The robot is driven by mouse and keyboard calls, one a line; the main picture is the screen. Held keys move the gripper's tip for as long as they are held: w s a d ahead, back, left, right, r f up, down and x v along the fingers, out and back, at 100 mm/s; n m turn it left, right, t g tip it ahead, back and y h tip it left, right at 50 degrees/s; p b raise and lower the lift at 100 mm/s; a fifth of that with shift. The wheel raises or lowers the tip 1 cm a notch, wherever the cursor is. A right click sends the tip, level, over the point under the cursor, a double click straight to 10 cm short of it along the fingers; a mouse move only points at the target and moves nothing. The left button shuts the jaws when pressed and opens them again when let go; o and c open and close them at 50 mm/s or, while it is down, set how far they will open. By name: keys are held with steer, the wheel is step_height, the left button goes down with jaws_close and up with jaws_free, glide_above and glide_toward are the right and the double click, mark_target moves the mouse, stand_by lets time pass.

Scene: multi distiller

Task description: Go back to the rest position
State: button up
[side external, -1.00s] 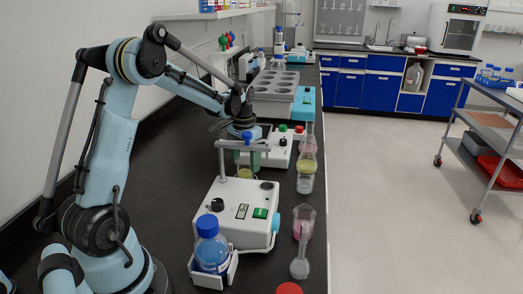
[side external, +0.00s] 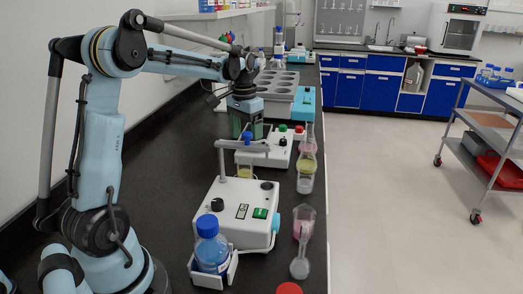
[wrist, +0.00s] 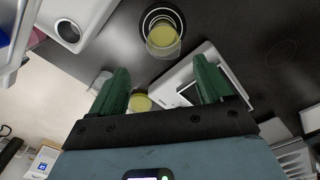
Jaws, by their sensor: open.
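My gripper (side external: 246,129) is raised above the near white distiller (side external: 237,213), with its green fingers pointing down. In the wrist view the two green fingers (wrist: 161,68) are spread apart and nothing is held between them. A small glass vessel with yellow liquid (side external: 245,171) stands behind the near distiller, below my gripper and apart from it. In the wrist view one yellow-filled glass (wrist: 163,38) shows beyond the fingers, and another yellow patch (wrist: 141,102) shows lower down between them.
A blue-capped bottle (side external: 211,245) sits in the near distiller's front holder. Flasks (side external: 306,172) and a pink-tinted glass (side external: 304,218) stand along the bench's right edge. A second distiller (side external: 278,150) and a grey rack of round wells (side external: 275,88) are behind. The black bench (side external: 165,180) left of the distillers is clear.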

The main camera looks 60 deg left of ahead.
steer(key=w+d+r+t+h, duration=0.1)
steer(key=d+r+t+h, duration=0.15)
steer(key=d, duration=0.95)
steer(key=w+d+r+t+h, duration=0.1)
steer(key=d+r+t, duration=0.3)
steer(key=d, duration=0.8)
steer(key=s+a+f+y, duration=0.1)
steer(key=s+f, duration=0.1)
steer(key=s, duration=0.2)
steer(key=s+a+f+m+y, duration=0.1)
steer(key=s, duration=0.3)
steer(key=s+f+m+y, duration=0.1)
steer(key=s+f, duration=0.1)
steer(key=s, duration=0.2)
steer(key=shift+s+a+f+t, duration=0.15)
steer(key=shift+a+f+t, duration=0.15)
steer(key=shift+a, duration=0.1)
steer(key=shift+s+a+f+y, duration=0.15)
steer(key=shift+s+y, duration=0.05)
steer(key=shift+y, duration=0.05)
